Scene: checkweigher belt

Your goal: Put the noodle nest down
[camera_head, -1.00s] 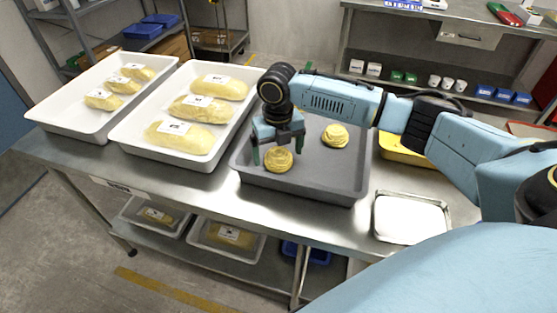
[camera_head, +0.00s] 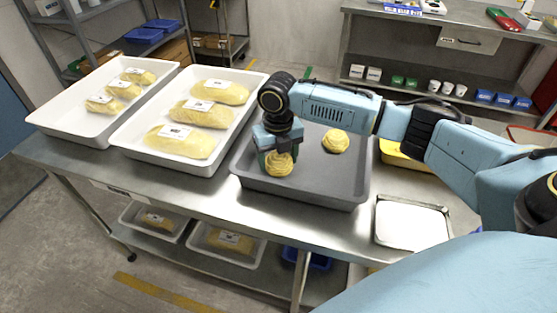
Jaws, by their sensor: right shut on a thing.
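My right gripper (camera_head: 279,160) reaches in from the right and is shut on a yellow noodle nest (camera_head: 280,165). It holds the nest at the left part of the grey tray (camera_head: 345,199). I cannot tell whether the nest touches the tray floor. A second noodle nest (camera_head: 335,141) sits apart in the tray, to the right and further back. My left gripper is not in view.
Two white trays with labelled yellow packs stand to the left, the nearer one (camera_head: 160,157) close to the grey tray. A small metal tray (camera_head: 411,222) lies at the right. A yellow tray (camera_head: 402,155) is partly hidden behind my right arm.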

